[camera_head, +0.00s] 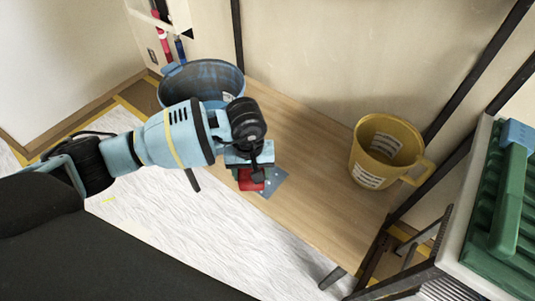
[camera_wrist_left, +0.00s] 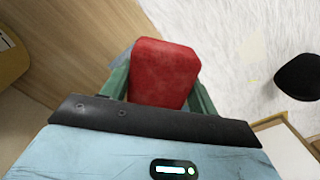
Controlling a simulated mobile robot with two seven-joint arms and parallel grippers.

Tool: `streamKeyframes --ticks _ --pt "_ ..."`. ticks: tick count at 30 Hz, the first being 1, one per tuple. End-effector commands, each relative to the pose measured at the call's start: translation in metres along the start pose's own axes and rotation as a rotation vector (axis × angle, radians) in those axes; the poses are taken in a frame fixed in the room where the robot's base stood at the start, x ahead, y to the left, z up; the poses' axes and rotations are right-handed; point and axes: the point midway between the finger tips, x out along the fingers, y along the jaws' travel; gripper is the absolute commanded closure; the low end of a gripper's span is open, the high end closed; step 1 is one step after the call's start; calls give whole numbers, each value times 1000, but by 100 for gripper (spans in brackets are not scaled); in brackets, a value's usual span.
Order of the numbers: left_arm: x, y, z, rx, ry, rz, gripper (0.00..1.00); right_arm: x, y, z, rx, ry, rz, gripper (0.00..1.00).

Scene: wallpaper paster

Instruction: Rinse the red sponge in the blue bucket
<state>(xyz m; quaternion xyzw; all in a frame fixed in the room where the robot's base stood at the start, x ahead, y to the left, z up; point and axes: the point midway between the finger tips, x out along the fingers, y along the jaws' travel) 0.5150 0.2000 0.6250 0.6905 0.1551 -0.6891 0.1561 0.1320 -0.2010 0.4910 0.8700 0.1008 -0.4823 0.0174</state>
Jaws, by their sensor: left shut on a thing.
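The red sponge (camera_head: 249,180) shows below my left gripper (camera_head: 254,172) in the head view, over a grey-blue flat piece (camera_head: 268,184) at the edge of the wooden board. In the left wrist view the red sponge (camera_wrist_left: 163,73) sits between the two green fingers of my left gripper (camera_wrist_left: 160,90), which is shut on it. The blue bucket (camera_head: 205,78) stands behind my left arm at the back left of the board; the arm hides part of its front. My right gripper is not in view.
A yellow bucket (camera_head: 386,148) with a handle stands at the right of the wooden board (camera_head: 310,170). A dark metal frame and a cart with a green ribbed tray (camera_head: 505,205) are at the far right. The board between the buckets is clear.

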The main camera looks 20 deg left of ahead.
Motion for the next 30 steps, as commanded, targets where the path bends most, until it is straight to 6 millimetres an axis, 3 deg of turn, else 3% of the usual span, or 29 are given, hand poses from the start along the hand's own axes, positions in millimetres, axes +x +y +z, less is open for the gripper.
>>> streamKeyframes --ticks 1,6,12,18,23,30 --pt "-26 1 -2 40 11 5 64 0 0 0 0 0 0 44" --pt "-102 -7 10 205 11 2 64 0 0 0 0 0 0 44" --pt "-162 -26 32 373 6 0 64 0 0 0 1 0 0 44" --pt "-183 -36 43 443 2 0 64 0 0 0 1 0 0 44" --pt "-184 -37 43 446 0 0 64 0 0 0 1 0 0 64" --pt "-184 -36 43 444 0 1 64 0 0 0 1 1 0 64"
